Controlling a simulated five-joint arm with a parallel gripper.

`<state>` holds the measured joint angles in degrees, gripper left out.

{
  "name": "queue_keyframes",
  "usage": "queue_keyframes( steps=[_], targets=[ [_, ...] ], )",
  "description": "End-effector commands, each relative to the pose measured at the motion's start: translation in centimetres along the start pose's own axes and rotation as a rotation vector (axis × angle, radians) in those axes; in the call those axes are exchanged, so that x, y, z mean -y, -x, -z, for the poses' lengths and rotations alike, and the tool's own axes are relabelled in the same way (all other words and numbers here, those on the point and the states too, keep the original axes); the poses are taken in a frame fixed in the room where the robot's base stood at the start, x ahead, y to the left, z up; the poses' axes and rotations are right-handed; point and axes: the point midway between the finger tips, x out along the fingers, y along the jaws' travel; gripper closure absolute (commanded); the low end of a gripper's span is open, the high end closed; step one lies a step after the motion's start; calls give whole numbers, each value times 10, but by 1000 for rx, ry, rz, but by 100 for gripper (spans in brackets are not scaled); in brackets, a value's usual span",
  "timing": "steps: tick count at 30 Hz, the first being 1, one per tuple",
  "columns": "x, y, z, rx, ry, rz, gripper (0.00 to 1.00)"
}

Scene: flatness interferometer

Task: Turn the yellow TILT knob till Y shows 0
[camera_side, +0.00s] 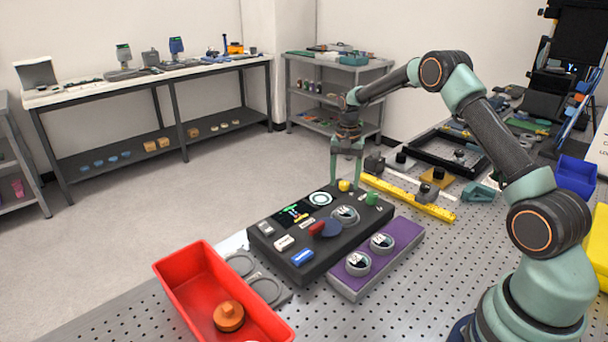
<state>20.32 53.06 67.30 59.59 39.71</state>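The black instrument box (318,262) stands on the perforated table in the middle of the view. A small yellow knob (344,186), which looks like the TILT knob, is at its far edge. My gripper (346,182) points down over that edge. Its two green fingers are spread apart, one on each side of the yellow knob, with gaps between. I cannot tell how far down the fingers reach beside it. A small lit screen (296,213) on the box is too small to read. A dark display (571,69) at top right shows a "Y"; its value is not readable.
A green knob (372,198) is close right of the yellow one. A purple block (400,240) sits right, a red bin (187,293) front left, a yellow bar (407,197) behind.

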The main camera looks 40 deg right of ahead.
Motion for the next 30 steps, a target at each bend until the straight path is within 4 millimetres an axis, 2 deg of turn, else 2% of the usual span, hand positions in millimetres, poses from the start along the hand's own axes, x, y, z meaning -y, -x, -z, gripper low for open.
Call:
queue_keyframes(
  steps=[5,8,21,25,30],
  targets=[
    [0,5,0,0,0,0,33],
    [1,17,0,-2,0,2,33],
    [0,101,0,-2,0,2,33],
    [0,114,0,-2,0,2,33],
    [0,121,0,0,0,0,33]
  ],
)
